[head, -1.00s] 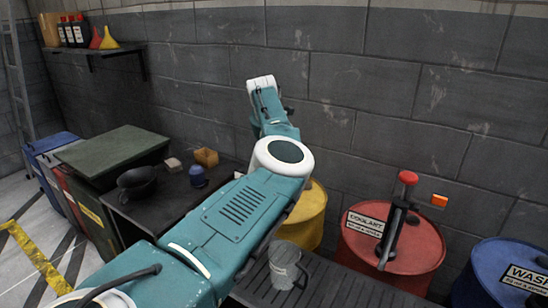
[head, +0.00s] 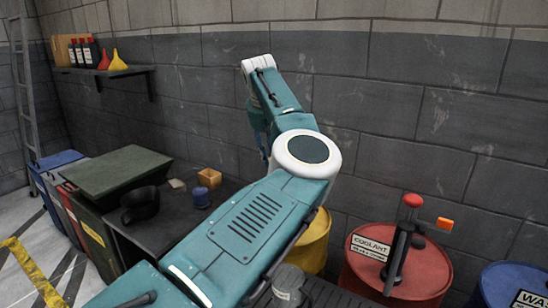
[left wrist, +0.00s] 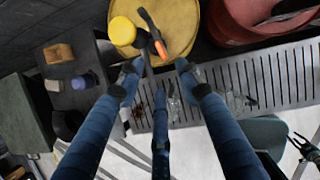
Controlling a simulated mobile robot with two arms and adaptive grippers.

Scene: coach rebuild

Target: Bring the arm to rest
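My left arm crosses the head view from the lower left, its far end bent downward near the wall. The left gripper is mostly hidden behind that arm in the head view.
A red coolant drum (head: 372,278) with a pump (head: 401,245) and a blue drum (head: 505,285) stand at right. A clear jug (head: 288,284) stands on the grating.

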